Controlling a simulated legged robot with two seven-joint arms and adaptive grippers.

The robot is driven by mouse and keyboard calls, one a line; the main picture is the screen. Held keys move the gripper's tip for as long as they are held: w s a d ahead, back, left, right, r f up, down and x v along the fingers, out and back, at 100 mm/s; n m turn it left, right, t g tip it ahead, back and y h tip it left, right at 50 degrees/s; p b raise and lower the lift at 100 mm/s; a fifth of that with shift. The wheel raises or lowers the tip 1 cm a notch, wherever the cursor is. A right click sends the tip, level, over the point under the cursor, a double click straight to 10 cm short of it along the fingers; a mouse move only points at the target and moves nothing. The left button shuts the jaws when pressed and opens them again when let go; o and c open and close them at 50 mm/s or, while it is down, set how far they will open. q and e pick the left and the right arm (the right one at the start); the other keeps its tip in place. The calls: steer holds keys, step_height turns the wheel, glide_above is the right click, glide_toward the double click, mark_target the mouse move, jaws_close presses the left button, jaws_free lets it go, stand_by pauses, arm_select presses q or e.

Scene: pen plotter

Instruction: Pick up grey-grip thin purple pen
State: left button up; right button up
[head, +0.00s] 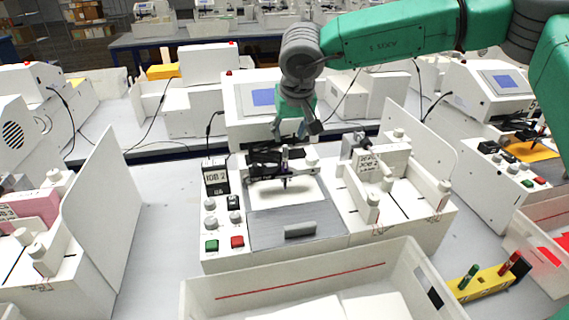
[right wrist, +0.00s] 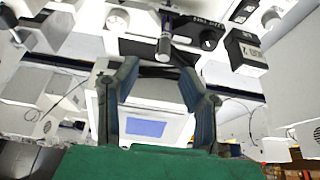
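The thin pen (head: 285,168) stands upright in the carriage of the middle plotter (head: 300,220), its dark tip pointing down over the white sheet. In the right wrist view, the pen (right wrist: 165,42) shows a grey grip and a dark, purplish body. My right gripper (head: 296,130) is above and behind the pen, hanging down from the green arm. In the right wrist view, my right gripper (right wrist: 158,72) has its two blue-grey fingers spread, with nothing held between them. The pen appears beyond the fingertips, apart from them. My left gripper is not in view.
A white bin (head: 230,285) stands in front of the plotter. A yellow pen holder (head: 484,283) with green and red pens is at the lower right. White side panels (head: 100,200) flank the station.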

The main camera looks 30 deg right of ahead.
mark_target(286, 147)
steer(key=shift+x, duration=1.1)
steer(key=shift+w+a+f, duration=0.15)
steer(key=shift+w+f, duration=0.05)
steer(key=shift+f, duration=0.35)
steer(key=x, duration=0.3)
steer(key=shift+f+p, duration=0.3)
steer(key=shift+p, duration=0.05)
steer(key=shift+w+f, duration=0.25)
steer(key=shift+f, duration=0.1)
steer(key=shift+s+r, duration=0.1)
steer(key=shift+c, duration=0.8)
jaws_close()
